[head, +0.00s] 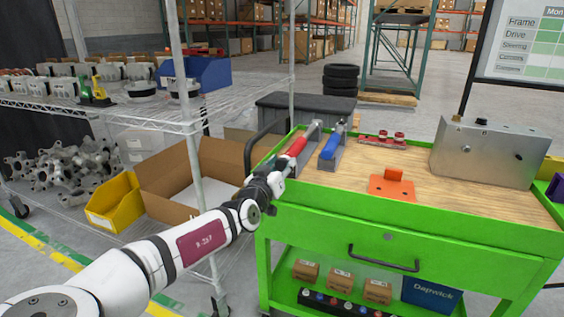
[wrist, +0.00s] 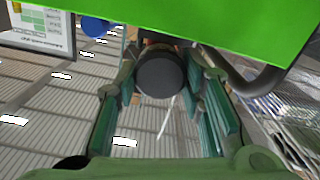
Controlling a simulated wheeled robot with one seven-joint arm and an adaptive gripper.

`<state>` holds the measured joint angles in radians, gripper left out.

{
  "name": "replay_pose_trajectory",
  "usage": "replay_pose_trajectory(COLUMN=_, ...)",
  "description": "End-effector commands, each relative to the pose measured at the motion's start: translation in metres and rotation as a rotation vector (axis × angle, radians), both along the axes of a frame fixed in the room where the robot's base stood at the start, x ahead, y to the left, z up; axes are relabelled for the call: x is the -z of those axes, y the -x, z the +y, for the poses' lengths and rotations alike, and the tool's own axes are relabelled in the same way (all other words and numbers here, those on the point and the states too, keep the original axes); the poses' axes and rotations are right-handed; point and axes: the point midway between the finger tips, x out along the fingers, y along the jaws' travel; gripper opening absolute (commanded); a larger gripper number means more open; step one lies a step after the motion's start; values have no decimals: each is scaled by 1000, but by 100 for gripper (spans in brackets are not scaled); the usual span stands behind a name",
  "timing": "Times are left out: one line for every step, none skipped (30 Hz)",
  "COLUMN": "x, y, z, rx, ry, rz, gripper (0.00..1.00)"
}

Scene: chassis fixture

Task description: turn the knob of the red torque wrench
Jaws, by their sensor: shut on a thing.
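The red torque wrench (head: 299,146) lies in a grey holder at the left end of the green cart's wooden top. Its handle points toward me. My gripper (head: 280,168) is at the near end of that handle, shut on the knob. In the wrist view the knob is a dark round end (wrist: 162,74) between my gripper's two fingers (wrist: 166,78). The exact finger contact is hard to see there. A blue torque wrench (head: 331,145) lies beside the red one, to its right. Its blue end (wrist: 95,27) shows in the wrist view.
The green cart (head: 330,207) has its edge close under my gripper. An orange block (head: 391,187), a red-knobbed part (head: 384,138) and a metal box (head: 488,152) stand farther right on top. A wire shelf post (head: 185,120) and an open cardboard box (head: 165,195) are at the left.

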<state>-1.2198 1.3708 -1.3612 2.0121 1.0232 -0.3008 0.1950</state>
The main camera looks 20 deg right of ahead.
Motion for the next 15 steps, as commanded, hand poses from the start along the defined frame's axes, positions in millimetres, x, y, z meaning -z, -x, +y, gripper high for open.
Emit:
replay_pose_trajectory(x=0, y=0, z=0, rx=0, ry=35, rz=24, gripper=8)
replay_pose_trajectory(x=0, y=0, z=0, rx=0, ry=50, rz=35, gripper=8)
replay_pose_trajectory(x=0, y=0, z=0, rx=0, ry=65, rz=46, gripper=8)
replay_pose_trajectory(x=0, y=0, z=0, rx=0, ry=71, rz=52, gripper=8)
replay_pose_trajectory(x=0, y=0, z=0, rx=0, ry=74, rz=54, gripper=8)
replay_pose_trajectory(x=0, y=0, z=0, rx=0, ry=76, rz=55, gripper=8)
replay_pose_trajectory(x=1, y=0, z=0, rx=0, ry=75, rz=55, gripper=8)
replay_pose_trajectory(x=1, y=0, z=0, rx=0, ry=74, rz=54, gripper=8)
replay_pose_trajectory(x=1, y=0, z=0, rx=0, ry=74, rz=54, gripper=8)
replay_pose_trajectory(x=1, y=0, z=0, rx=0, ry=74, rz=54, gripper=8)
replay_pose_trajectory(x=1, y=0, z=0, rx=0, ry=74, rz=53, gripper=8)
replay_pose_trajectory(x=1, y=0, z=0, rx=0, ry=74, rz=53, gripper=8)
replay_pose_trajectory(x=1, y=0, z=0, rx=0, ry=74, rz=53, gripper=43)
replay_pose_trajectory(x=1, y=0, z=0, rx=0, ry=74, rz=53, gripper=49)
replay_pose_trajectory(x=1, y=0, z=0, rx=0, ry=73, rz=53, gripper=56)
